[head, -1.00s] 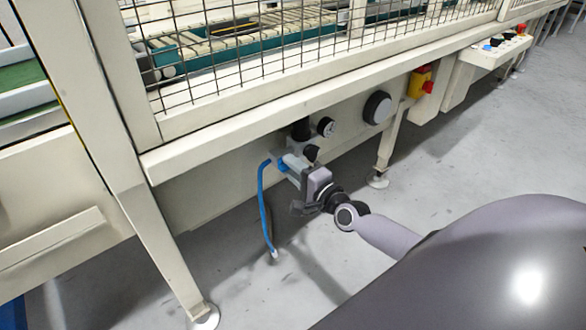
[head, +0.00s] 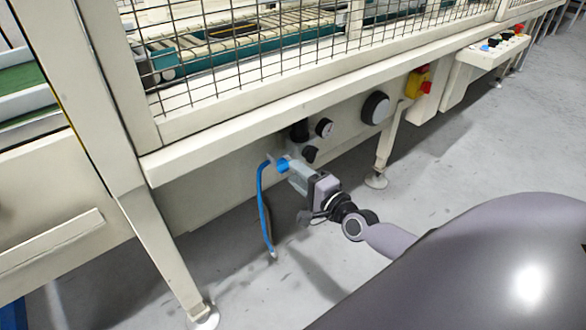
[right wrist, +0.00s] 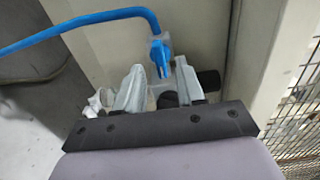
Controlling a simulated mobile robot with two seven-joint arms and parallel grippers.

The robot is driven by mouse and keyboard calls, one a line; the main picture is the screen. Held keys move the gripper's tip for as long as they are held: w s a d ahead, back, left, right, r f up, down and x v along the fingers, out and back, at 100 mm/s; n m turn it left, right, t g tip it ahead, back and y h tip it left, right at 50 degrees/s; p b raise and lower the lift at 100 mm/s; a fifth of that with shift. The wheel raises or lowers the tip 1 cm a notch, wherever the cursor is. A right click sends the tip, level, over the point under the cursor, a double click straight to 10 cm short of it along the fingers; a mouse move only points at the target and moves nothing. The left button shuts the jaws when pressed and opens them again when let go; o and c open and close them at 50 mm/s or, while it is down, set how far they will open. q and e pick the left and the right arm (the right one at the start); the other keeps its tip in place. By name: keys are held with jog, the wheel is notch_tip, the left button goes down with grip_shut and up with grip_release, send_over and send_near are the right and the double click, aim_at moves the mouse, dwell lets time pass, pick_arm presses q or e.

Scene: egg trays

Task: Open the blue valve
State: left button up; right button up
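The blue valve (head: 283,164) sits below the machine's frame, at the top end of a blue hose, in the head view. In the right wrist view its small blue handle (right wrist: 161,56) shows just beyond the fingertips, on a pale grey fitting. My right gripper (head: 297,177) reaches toward it from the lower right. In the right wrist view the two grey fingers of my right gripper (right wrist: 159,67) stand apart, with a gap between them and nothing clearly gripped. Whether a finger touches the handle I cannot tell. My left gripper is not in view.
The blue hose (head: 264,205) hangs from the valve toward the floor. A pressure gauge (head: 325,128) and a black knob (head: 310,154) are close above the gripper. A round dark disc (head: 375,108) and a red-yellow switch (head: 418,82) are farther right. Machine legs stand either side.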

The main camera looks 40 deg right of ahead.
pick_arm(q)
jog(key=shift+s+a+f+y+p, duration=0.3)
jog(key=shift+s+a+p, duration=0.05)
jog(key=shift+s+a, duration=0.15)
pick_arm(e)
jog(key=shift+s+d, duration=0.15)
jog(key=shift+s, duration=2.1)
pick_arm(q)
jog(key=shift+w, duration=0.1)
